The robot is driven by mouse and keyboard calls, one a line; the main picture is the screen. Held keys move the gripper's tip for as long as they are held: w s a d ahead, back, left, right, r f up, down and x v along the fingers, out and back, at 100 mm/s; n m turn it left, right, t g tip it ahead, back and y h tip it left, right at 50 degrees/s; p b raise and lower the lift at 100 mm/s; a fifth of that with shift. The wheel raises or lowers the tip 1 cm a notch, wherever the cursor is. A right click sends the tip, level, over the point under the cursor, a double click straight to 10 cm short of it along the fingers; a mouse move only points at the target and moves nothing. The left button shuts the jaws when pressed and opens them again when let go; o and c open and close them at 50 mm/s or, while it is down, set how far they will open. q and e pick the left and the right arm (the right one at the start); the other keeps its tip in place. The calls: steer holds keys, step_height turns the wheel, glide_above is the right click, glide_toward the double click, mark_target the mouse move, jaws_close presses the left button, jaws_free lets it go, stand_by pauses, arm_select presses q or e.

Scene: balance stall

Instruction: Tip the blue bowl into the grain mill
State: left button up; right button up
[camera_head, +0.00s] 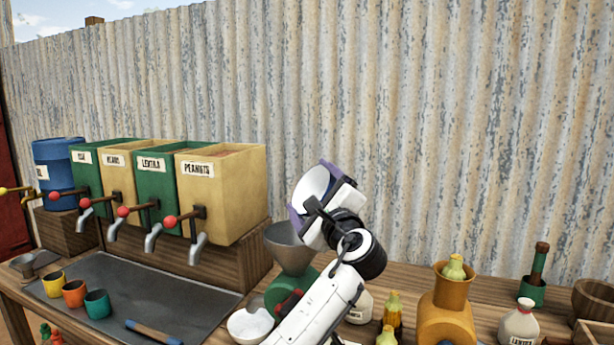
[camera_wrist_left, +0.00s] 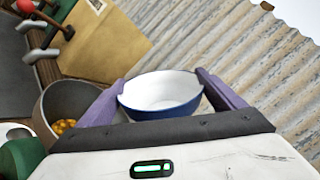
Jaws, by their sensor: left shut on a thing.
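My left gripper (camera_head: 318,195) is shut on the blue bowl, up above and right of the grain mill. The blue bowl (camera_head: 311,184) is tilted, with its white inside facing left. In the left wrist view the bowl (camera_wrist_left: 162,92) sits between the purple fingers, and the visible part of its inside is bare white. The grain mill (camera_head: 288,245) has a grey metal hopper over a green body, partly hidden behind my left arm. In the wrist view orange-yellow grains lie in the hopper (camera_wrist_left: 62,100), left of the bowl. My right gripper is not in view.
A white bowl (camera_head: 248,327) stands at the mill's foot. Labelled dispensers with taps (camera_head: 225,190) stand at left, behind a dark tray (camera_head: 160,290) with small cups (camera_head: 75,293). Bottles, an orange device (camera_head: 445,318) and a sack (camera_head: 519,325) crowd the right. A corrugated wall stands behind.

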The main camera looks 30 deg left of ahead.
mark_target(322, 183)
arm_select(q)
steer(key=m, duration=0.2)
steer(key=w+m, duration=0.1)
steer(key=shift+d+r+h, duration=0.2)
steer(key=shift+d+h, duration=0.05)
steer(key=shift+h, duration=0.05)
steer(key=m, duration=0.3)
steer(key=w+m+h, duration=0.1)
steer(key=shift+d+f+m, duration=0.2)
steer(key=shift+d+m, duration=0.15)
steer(key=shift+m, duration=0.05)
steer(key=m, duration=0.2)
steer(key=w+m, duration=0.1)
steer(key=m, duration=0.1)
steer(key=shift+w+d+r+h, duration=0.1)
steer(key=shift+d+r+h, duration=0.05)
steer(key=shift+d+h, duration=0.2)
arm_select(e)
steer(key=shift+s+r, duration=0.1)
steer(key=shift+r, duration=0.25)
